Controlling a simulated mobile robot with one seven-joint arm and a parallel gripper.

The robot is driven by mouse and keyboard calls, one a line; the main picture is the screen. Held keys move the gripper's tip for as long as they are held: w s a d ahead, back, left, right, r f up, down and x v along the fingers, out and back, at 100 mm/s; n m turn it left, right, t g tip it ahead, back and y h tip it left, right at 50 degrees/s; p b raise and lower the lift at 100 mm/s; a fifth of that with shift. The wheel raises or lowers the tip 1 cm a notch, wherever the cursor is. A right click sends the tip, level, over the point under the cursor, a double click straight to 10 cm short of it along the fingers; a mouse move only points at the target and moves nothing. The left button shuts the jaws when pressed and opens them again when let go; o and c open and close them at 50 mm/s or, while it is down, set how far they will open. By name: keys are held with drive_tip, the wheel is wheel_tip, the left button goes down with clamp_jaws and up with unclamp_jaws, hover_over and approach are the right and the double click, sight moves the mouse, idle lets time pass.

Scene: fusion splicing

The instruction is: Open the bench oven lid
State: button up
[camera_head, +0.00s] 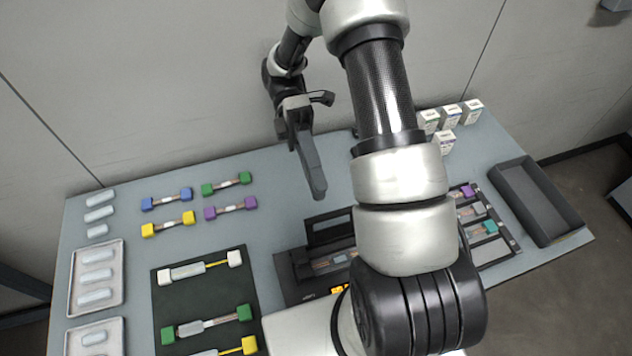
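A black bench unit (290,272) with a small orange-lit display (338,289) sits at the middle of the table. It is probably the bench oven, but my arm hides its right side. A dark upright panel (329,228) stands along its back edge; I cannot tell whether this is the lid. My gripper (316,188) hangs above the table behind the unit, pointing down, apart from the panel. Its dark fingers overlap in this view, so their opening is unclear. No held object is visible.
Coloured-end holders (230,207) lie at left behind a dark mat (167,343) with more holders. Pale trays (119,281) are at far left. A slotted rack (509,240), an empty dark bin (512,187) and small white boxes (452,116) are at right. A wall rises behind the table.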

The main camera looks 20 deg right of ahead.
sight(331, 223)
drive_tip(key=shift+c, duration=0.2)
drive_tip(key=c, duration=0.4)
drive_tip(key=shift+d+f+m+t, duration=0.1)
drive_tip(key=shift+f+m+t, duration=0.15)
drive_tip(key=shift+m, duration=0.25)
clamp_jaws()
drive_tip(key=w+d+f+m+t+b, duration=0.2)
drive_tip(key=w+d+m+t, duration=0.35)
drive_tip(key=m+t, duration=0.95)
drive_tip(key=f, duration=0.3)
drive_tip(key=s+f+m+g+b, duration=0.1)
drive_tip(key=f, duration=0.2)
drive_tip(key=f+m+g+b, duration=0.1)
drive_tip(key=f, duration=0.2)
drive_tip(key=shift+s+d+f, duration=0.3)
drive_tip(key=shift+s+f, duration=0.1)
drive_tip(key=shift+s+r+p, duration=0.15)
drive_tip(key=shift+s+r, duration=0.4)
drive_tip(key=shift+s, duration=0.35)
drive_tip(key=shift+s+r+p, duration=0.15)
drive_tip(key=shift+s+r, duration=0.4)
drive_tip(key=shift+s, duration=0.3)
